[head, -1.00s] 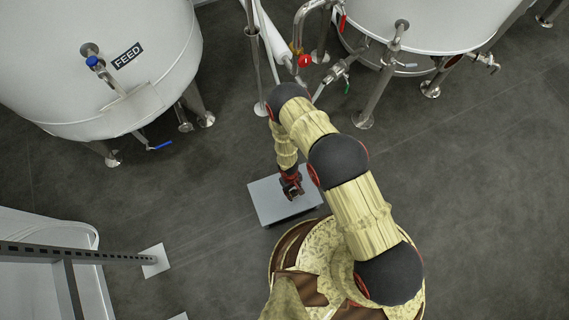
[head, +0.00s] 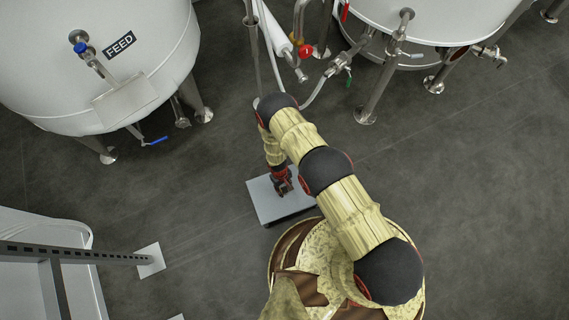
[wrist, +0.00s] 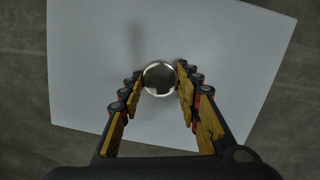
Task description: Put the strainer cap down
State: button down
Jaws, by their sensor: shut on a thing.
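The strainer cap (wrist: 160,78) is a small round metal piece with a bright rim and a dark middle. In the wrist view it sits between the tips of my gripper (wrist: 161,84), which is shut on it. The light grey tray-like surface (wrist: 95,60) fills most of the wrist view beneath the cap. In the head view my gripper (head: 284,186) is over this flat surface (head: 266,206). The cap is too small to make out there. I cannot tell whether the cap touches the surface.
A white tank marked FEED (head: 150,60) stands at the upper left, and another tank (head: 440,20) at the upper right. Pipes and a hose (head: 318,92) run between them. A perforated metal beam (head: 85,253) is at the lower left. Dark floor (head: 470,200) is clear at right.

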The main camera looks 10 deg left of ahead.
jog(key=c, duration=1.3)
grip_release()
notch_tip(320, 180, up, 12)
jog(key=w+a+p, duration=0.1)
jog(key=p, duration=0.4)
jog(key=shift+w+a, duration=0.25)
jog(key=shift+w, duration=0.05)
